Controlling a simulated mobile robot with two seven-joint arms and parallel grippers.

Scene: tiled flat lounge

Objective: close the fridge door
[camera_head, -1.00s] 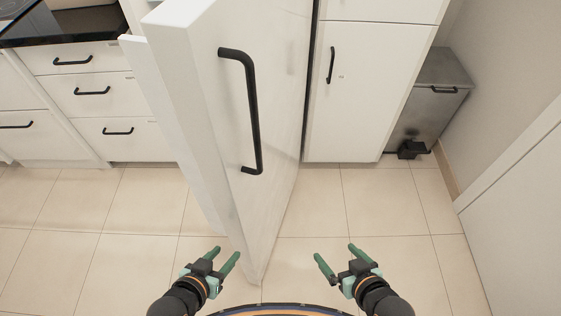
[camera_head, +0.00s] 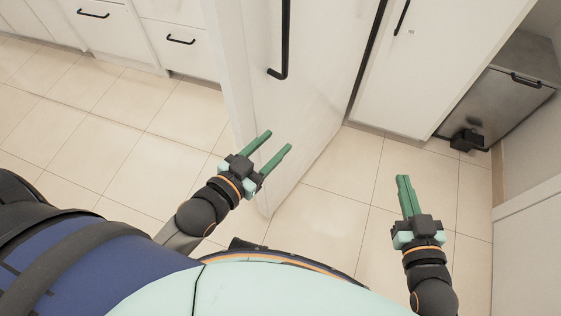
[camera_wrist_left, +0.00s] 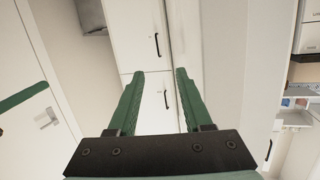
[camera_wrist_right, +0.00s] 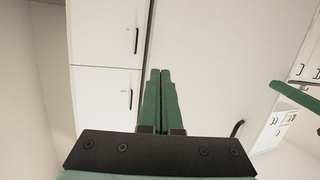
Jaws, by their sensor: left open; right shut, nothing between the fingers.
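The white fridge door (camera_head: 300,110) stands open in the head view, its outer face with a black bar handle (camera_head: 284,50) turned toward me. My left gripper (camera_head: 280,141) is open and empty, in front of the lower part of the door in the head view; whether it touches the door I cannot tell. My right gripper (camera_head: 403,178) is shut and empty, over the floor to the right of the door. The left wrist view shows part of the fridge interior with shelves (camera_wrist_left: 296,105) at the right edge. The right wrist view shows the door face (camera_wrist_right: 215,60).
White drawers (camera_head: 150,30) line the left. A tall white cabinet (camera_head: 440,60) stands right of the fridge, then a grey metal bin (camera_head: 505,90) with a black pedal (camera_head: 466,139). Tiled floor (camera_head: 340,235) is clear between the door and the right side.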

